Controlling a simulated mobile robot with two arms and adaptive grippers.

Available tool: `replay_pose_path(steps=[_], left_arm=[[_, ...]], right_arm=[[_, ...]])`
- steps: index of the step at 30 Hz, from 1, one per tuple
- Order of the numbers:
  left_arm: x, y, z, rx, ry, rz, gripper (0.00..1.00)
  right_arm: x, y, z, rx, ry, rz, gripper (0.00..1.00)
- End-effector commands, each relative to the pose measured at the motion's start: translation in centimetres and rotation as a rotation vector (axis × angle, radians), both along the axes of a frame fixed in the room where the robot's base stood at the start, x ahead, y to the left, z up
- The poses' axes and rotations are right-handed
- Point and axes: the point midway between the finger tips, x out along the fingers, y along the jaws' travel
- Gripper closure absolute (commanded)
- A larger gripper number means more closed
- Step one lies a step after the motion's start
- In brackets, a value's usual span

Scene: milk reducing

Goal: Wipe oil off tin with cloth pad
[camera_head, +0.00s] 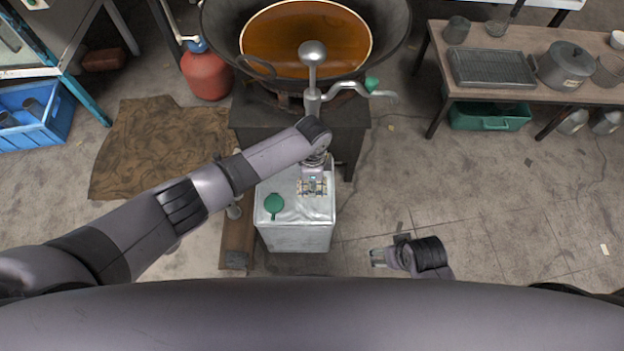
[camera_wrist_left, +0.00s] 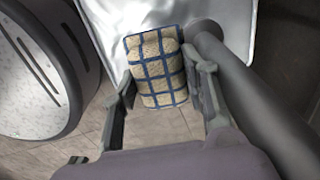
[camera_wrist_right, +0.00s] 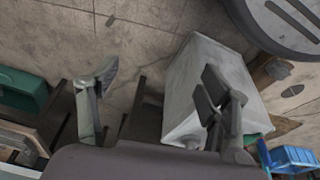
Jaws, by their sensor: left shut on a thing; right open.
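A silvery square tin (camera_head: 297,238) with a green cap (camera_head: 274,204) stands on the floor, centre of the head view. My left gripper (camera_head: 313,187) is over the right part of its top. In the left wrist view, the left gripper (camera_wrist_left: 162,88) is shut on a beige cloth pad with blue checks (camera_wrist_left: 158,62), with the tin's pale top (camera_wrist_left: 110,18) behind it. I cannot tell whether pad and tin touch. No oil is distinguishable on the tin. My right gripper (camera_head: 378,257) is open and empty, right of the tin; its wrist view also shows the tin (camera_wrist_right: 183,88).
A wok of orange oil (camera_head: 305,38) sits on a dark stand (camera_head: 345,140) behind the tin, with a metal pump (camera_head: 312,75) in front. A red gas cylinder (camera_head: 207,74) and brown mat (camera_head: 155,145) are left. A wooden bench (camera_head: 440,65) is at right.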

Motion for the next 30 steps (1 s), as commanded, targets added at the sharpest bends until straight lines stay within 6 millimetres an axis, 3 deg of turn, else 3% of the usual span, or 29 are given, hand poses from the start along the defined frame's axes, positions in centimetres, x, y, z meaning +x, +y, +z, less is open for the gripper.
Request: replay_pose_path(steps=[16,30], left_arm=[[0.0,0.0,0.5,0.000,0.000,0.000,0.81],[0.0,0.0,1.9,-0.001,0.000,0.000,0.81]], right_arm=[[-0.3,0.0,-1.2,-0.001,0.009,0.001,0.29],[-1.9,-0.2,-5.7,-0.003,0.036,0.006,0.29]])
